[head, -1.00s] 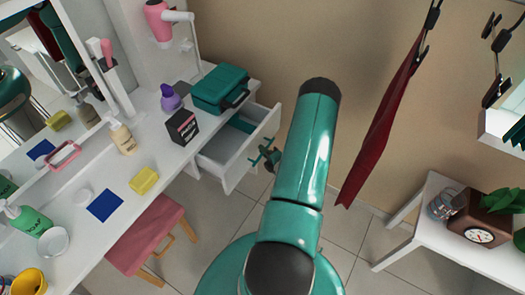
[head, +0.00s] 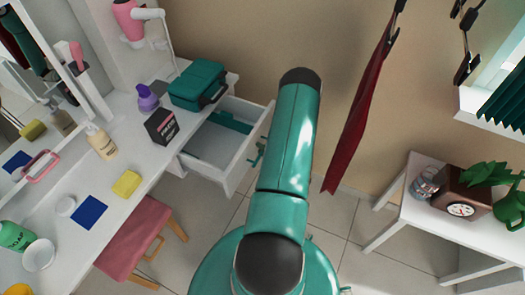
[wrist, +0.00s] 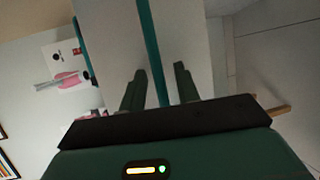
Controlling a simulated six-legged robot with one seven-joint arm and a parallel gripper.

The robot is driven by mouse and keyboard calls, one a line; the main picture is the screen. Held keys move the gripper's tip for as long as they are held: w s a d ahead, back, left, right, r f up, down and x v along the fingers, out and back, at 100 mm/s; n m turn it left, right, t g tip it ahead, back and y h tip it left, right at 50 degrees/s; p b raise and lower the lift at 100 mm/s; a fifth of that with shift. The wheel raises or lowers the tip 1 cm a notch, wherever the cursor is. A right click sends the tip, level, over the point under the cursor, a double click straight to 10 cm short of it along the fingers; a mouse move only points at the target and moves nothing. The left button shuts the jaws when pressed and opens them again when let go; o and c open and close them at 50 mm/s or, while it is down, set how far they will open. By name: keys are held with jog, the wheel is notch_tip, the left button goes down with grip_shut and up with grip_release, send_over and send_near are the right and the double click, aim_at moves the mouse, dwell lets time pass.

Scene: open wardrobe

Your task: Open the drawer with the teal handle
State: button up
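The white drawer (head: 226,165) under the right end of the dressing table stands well out in the head view, its inside showing. A small part of its teal handle (head: 257,154) shows at its front, beside my arm. In the wrist view the teal handle (wrist: 150,40) runs as a long bar over the white drawer front (wrist: 188,40). My gripper (wrist: 159,73) has its two dark fingers apart, one on each side of the bar, with a narrow gap showing on both sides. My arm hides the gripper in the head view.
The dressing table (head: 125,205) carries a teal case (head: 198,84), a black box (head: 161,127) and bottles. A pink stool (head: 135,238) stands below. A dark red garment (head: 355,120) hangs right of my arm. A white side table (head: 415,225) is at right. Tiled floor between is clear.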

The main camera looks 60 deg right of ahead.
aim_at(252, 139)
jog(key=shift+r, duration=0.3)
notch_tip(252, 139, up, 2)
jog(key=shift+r, duration=0.15)
jog(key=o, duration=1.1)
jog(key=a+r, duration=0.1)
jog(key=s+r, duration=0.1)
jog(key=r, duration=0.1)
jog(key=shift+a+r, duration=0.1)
jog(key=shift+a, duration=0.3)
jog(key=shift+s+a+r, duration=0.25)
jog(key=shift+a+r, duration=0.2)
jog(key=shift+r, duration=0.2)
jog(key=shift+s+a+r, duration=0.2)
jog(key=shift+a+r, duration=0.25)
jog(key=shift+r, duration=0.15)
jog(key=s+a+r, duration=0.2)
jog(key=a, duration=0.1)
jog(key=s+a+r, duration=0.1)
jog(key=a, duration=0.1)
jog(key=shift+s+a, duration=0.15)
jog(key=shift+s, duration=0.1)
jog(key=c, duration=1.1)
jog(key=shift+s+a+r, duration=0.35)
jog(key=shift+s+a, duration=0.3)
jog(key=shift+a, duration=0.05)
jog(key=shift+s+a+r, duration=0.3)
jog(key=shift+s+a, duration=0.3)
jog(key=shift+a, duration=0.1)
